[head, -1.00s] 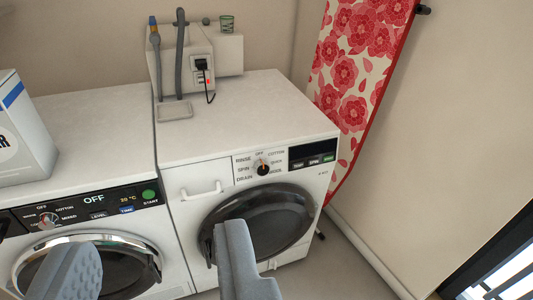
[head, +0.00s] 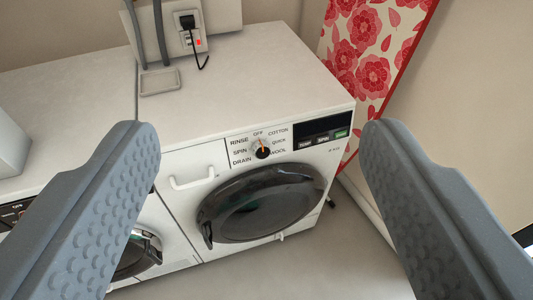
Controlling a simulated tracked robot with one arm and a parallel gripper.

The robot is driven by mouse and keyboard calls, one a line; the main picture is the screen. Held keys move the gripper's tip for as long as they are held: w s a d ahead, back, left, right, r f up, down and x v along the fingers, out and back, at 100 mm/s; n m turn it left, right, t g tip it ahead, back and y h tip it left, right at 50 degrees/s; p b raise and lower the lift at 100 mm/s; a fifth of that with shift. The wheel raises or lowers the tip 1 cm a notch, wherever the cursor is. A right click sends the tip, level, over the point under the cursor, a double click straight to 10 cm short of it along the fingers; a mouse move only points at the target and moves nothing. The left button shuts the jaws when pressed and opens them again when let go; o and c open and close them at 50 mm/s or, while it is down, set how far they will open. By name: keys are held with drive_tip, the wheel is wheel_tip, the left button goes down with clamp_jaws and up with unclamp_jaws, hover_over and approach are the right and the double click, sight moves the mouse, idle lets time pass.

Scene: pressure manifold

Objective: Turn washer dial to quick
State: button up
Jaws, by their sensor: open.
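The washer (head: 180,150) on the right has a small dial (head: 262,152) with a dark face and an orange mark. The mark points roughly up, toward the OFF label (head: 258,133). The QUICK label (head: 279,141) is to the right of the dial, between COTTON and WOOL. RINSE, SPIN and DRAIN are on its left. My gripper (head: 259,128) is wide open and empty. Its grey fingers frame the dial from either side in the picture, apart from it and nearer the camera.
A white handle (head: 194,180) sticks out left of the dial, and the round dark door (head: 262,203) is below. A second washer (head: 60,130) stands at left, partly behind my finger. An ironing board (head: 375,45) leans at right.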

drive_tip(key=w+d+f+n+h+p, duration=0.1)
drive_tip(key=w+d+f+p, duration=0.15)
drive_tip(key=w, duration=0.55)
drive_tip(key=w+d+f+h+p, duration=0.1)
drive_tip(key=w+d+f, duration=0.25)
drive_tip(key=w, duration=0.35)
drive_tip(key=w+d+f+n+t+y+p, duration=0.1)
drive_tip(key=w+d+f+n+p, duration=0.3)
drive_tip(key=w+f, duration=0.85)
drive_tip(key=n+y+p, duration=0.2)
drive_tip(key=y+p, duration=0.5)
drive_tip(key=y, duration=0.1)
approach(263, 154)
drive_tip(key=b+x, duration=0.2)
drive_tip(key=x, duration=0.6)
drive_tip(key=shift+w, duration=0.25)
